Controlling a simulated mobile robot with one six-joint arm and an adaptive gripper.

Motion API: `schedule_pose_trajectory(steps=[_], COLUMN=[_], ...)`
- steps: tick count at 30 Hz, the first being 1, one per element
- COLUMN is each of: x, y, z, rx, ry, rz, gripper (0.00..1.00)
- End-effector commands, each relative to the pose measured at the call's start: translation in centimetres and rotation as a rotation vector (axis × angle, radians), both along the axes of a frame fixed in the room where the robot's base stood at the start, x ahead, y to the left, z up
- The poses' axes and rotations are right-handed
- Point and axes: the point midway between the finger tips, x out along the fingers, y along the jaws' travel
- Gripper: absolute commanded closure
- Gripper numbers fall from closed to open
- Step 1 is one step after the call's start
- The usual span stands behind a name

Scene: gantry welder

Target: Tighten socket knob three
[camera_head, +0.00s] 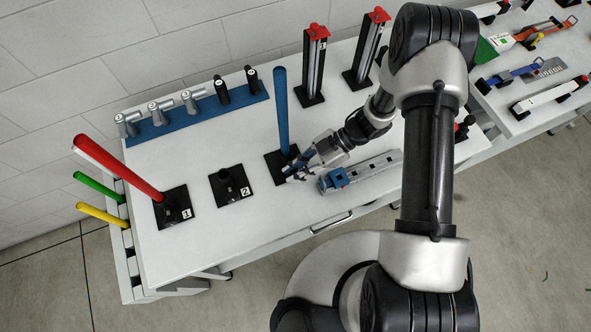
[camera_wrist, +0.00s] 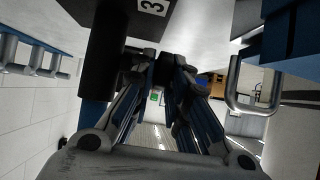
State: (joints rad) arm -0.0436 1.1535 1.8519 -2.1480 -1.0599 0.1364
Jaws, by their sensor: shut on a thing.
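The blue pole (camera_head: 281,105) stands upright in the black socket three base (camera_head: 272,168) near the middle of the white table. The wrist view shows the base's number 3 label (camera_wrist: 152,7), the black socket tube (camera_wrist: 105,50) and part of the blue pole (camera_wrist: 94,112). My gripper (camera_head: 289,172) is low beside the socket, on its right. In the wrist view its fingers (camera_wrist: 163,72) close on a small dark part beside the tube, the socket knob. The knob is mostly hidden by the fingers.
Socket one (camera_head: 176,208) holds a red pole (camera_head: 120,168); socket two (camera_head: 230,186) is empty. A grey bar with a blue block (camera_head: 362,172) lies right of my gripper. A blue rack (camera_head: 200,110) with several handles and two red-topped posts (camera_head: 314,65) stand behind.

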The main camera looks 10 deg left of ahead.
Motion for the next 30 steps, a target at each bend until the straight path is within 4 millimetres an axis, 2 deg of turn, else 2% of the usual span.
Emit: schedule_pose_trajectory(steps=[8,21,22,25,30], x=[0.03,0.03,0.03,0.04,0.05], y=[-0.11,-0.11,-0.11,-0.1,-0.1], z=[-0.17,-0.14,-0.14,-0.13,-0.11], rx=[0.064,0.071,0.071,0.071,0.071], ry=[0.04,0.044,0.044,0.044,0.044], rz=[-0.001,0.001,0.001,0.001,0.001], gripper=[1.0,1.0,0.84,0.77,0.77])
